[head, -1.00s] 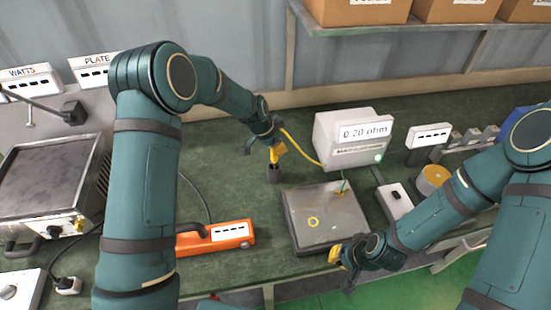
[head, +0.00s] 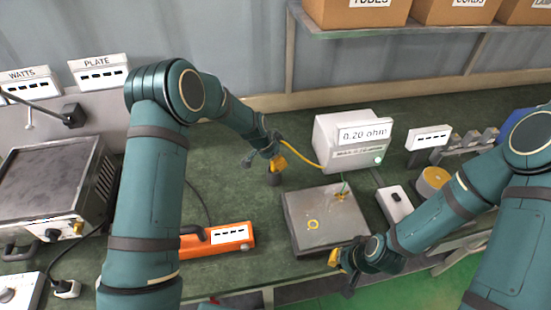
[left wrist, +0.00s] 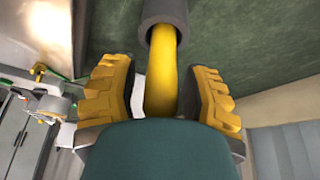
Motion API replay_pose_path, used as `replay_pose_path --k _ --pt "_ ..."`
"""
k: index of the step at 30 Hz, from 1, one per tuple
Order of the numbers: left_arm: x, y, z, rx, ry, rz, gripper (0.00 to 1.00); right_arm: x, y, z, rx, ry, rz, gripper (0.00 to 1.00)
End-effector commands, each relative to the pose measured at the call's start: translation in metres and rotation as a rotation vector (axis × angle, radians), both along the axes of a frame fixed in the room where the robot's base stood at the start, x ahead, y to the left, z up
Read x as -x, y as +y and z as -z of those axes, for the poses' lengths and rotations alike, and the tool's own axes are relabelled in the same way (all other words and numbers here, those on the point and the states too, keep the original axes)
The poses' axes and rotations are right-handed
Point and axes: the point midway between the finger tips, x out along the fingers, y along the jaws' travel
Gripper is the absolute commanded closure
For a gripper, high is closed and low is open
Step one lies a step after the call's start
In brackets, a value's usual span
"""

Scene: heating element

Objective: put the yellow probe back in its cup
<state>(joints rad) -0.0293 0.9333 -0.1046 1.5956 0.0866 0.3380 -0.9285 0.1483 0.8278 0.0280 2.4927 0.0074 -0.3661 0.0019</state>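The yellow probe (left wrist: 165,75) runs between the two yellow-padded fingers of my left gripper (left wrist: 168,92) in the left wrist view. Its far end enters the mouth of the dark grey cup (left wrist: 163,14). The fingers are apart, with a narrow gap showing on the probe's left side; contact on the right is unclear. In the head view, my left gripper (head: 277,161) is just above the cup (head: 274,179) and mostly hides the probe. A yellow cable (head: 302,154) runs toward the meter. My right gripper (head: 343,268) is at the front table edge, its opening unclear.
The white meter reading 0.20 ohm (head: 345,153) stands right of the cup. A grey plate with a yellow ring (head: 325,236) lies in front of it. An orange device (head: 228,238) is at front left. Bare green tabletop surrounds the cup's left side.

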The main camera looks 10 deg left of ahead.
Motion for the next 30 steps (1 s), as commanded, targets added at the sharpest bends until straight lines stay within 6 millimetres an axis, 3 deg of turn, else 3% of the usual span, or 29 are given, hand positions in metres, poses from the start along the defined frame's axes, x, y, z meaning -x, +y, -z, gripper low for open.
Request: replay_pose_path --k 11,24,30 --pt "0.0 0.0 -0.006 0.0 0.0 0.0 0.55 0.0 0.0 -0.007 -0.001 -0.001 0.0 1.0" --pt "0.022 0.023 -0.083 0.0 -0.005 0.001 0.55 0.0 0.0 -0.003 -0.001 0.0 0.0 1.0" --pt "0.03 0.03 -0.107 0.001 -0.002 0.0 0.55 0.0 0.0 -0.003 -0.001 0.0 0.0 1.0"
